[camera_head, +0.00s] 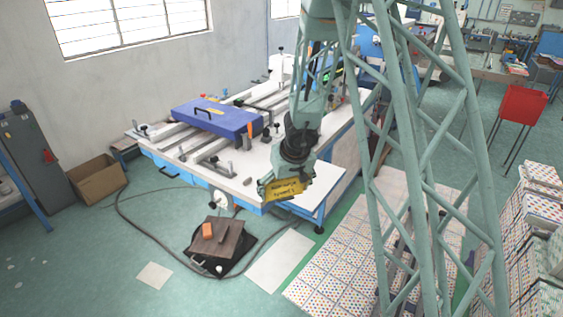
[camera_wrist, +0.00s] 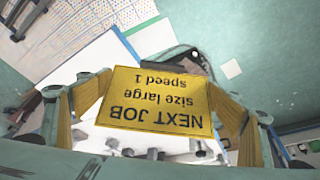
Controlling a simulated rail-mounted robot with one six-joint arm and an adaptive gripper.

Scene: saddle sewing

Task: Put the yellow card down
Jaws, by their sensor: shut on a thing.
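The yellow card (camera_head: 284,190) is held in my gripper (camera_head: 285,188), above the front right corner of the white machine table in the head view. In the wrist view the yellow card (camera_wrist: 155,101) spans between the two fingers of my gripper (camera_wrist: 155,105), and its text reads "NEXT JOB size large speed 1" upside down. My gripper is shut on the card. The card hides part of the white surface behind it.
The white machine table (camera_head: 318,183) has a blue box-like cover (camera_head: 215,118) and several clamps and rails on it. A black pedal base with a brown board (camera_head: 222,240) lies on the floor. A cardboard box (camera_head: 97,180) stands at the left. Patterned stacks (camera_head: 345,250) lie at the right.

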